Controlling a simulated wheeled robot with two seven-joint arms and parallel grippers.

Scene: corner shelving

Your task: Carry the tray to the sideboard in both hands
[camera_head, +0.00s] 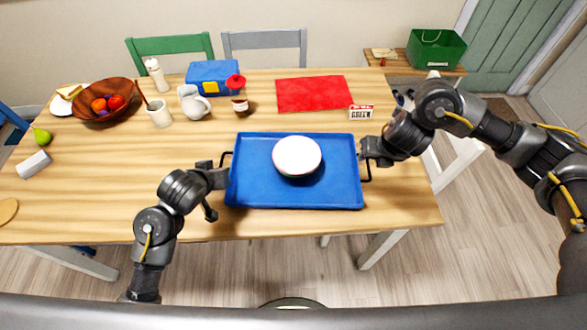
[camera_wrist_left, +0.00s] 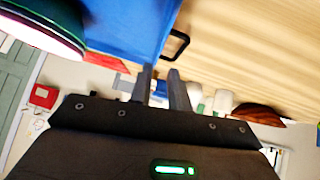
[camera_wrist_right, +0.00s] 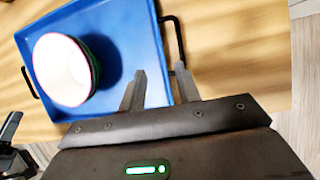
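The blue tray (camera_head: 255,192) lies flat on the wooden table near its front edge. A white bowl (camera_head: 297,155) with a dark outside and reddish rim stands on it. Black handles stick out at the tray's left side (camera_head: 226,157) and right side (camera_head: 367,170). My left gripper (camera_head: 220,174) is beside the left handle; in the left wrist view its fingers (camera_wrist_left: 162,78) are apart with nothing between them, and the handle (camera_wrist_left: 178,44) lies beyond the tips. My right gripper (camera_head: 366,153) is at the right handle; its fingers (camera_wrist_right: 160,75) are apart in the right wrist view, partly overlapping the handle.
A fruit bowl (camera_head: 103,106), mug (camera_head: 159,113), white jug (camera_head: 193,102), jar (camera_head: 240,106), blue box (camera_head: 213,76), red mat (camera_head: 314,93) and small sign box (camera_head: 361,112) stand behind the tray. A green crate (camera_head: 436,50) sits on a wooden surface (camera_head: 397,66) at the back right. Chairs are behind the table.

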